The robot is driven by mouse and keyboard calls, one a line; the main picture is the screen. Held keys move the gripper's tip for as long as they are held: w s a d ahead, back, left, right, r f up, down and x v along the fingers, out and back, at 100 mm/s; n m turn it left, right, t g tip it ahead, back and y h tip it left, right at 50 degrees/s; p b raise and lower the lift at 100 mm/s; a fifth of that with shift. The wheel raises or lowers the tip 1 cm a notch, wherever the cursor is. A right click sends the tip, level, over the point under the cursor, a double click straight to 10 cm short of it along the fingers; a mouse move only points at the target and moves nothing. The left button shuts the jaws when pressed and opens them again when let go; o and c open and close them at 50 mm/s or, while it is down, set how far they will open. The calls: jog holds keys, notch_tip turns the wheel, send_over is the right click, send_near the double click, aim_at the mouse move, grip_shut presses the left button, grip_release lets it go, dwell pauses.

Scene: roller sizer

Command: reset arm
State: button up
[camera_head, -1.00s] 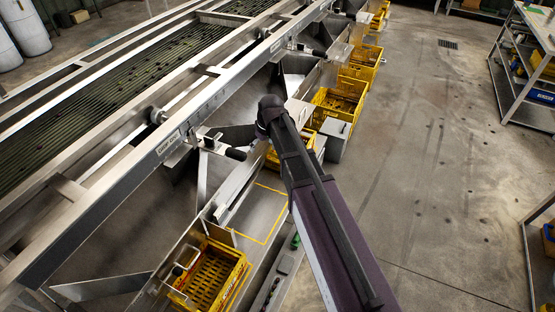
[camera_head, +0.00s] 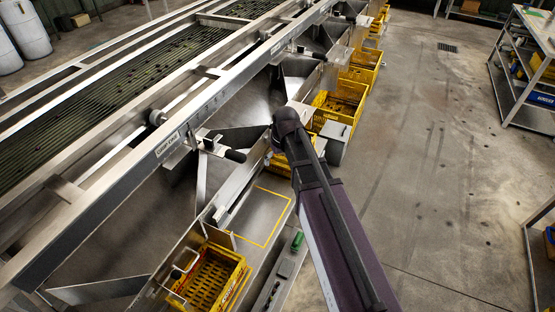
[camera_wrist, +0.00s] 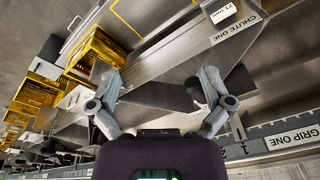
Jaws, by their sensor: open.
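My gripper (camera_wrist: 160,78) shows in the wrist view with its two grey fingers spread wide apart. Nothing is between the fingertips, and the steel of the sizer shows behind them. In the head view my dark purple arm (camera_head: 340,235) reaches up from the bottom, with its bend over the crate row beside the sizer. My gripper cannot be made out in the head view.
The roller sizer (camera_head: 110,165) fills the left, with steel chutes. Yellow crates (camera_head: 238,292) line its side. A yellow-outlined steel plate (camera_head: 262,215) is empty. A green item (camera_head: 297,240) lies near my arm. Open floor (camera_head: 425,170) and a shelf rack (camera_head: 510,75) are right.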

jog(key=s+d+m+g+h, duration=0.1)
jog(key=s+d+m, duration=0.4)
jog(key=s+d, duration=0.6)
jog(key=s, duration=0.3)
jog(key=shift+f, duration=0.15)
jog(key=shift+s+a, duration=0.1)
dwell(0.5)
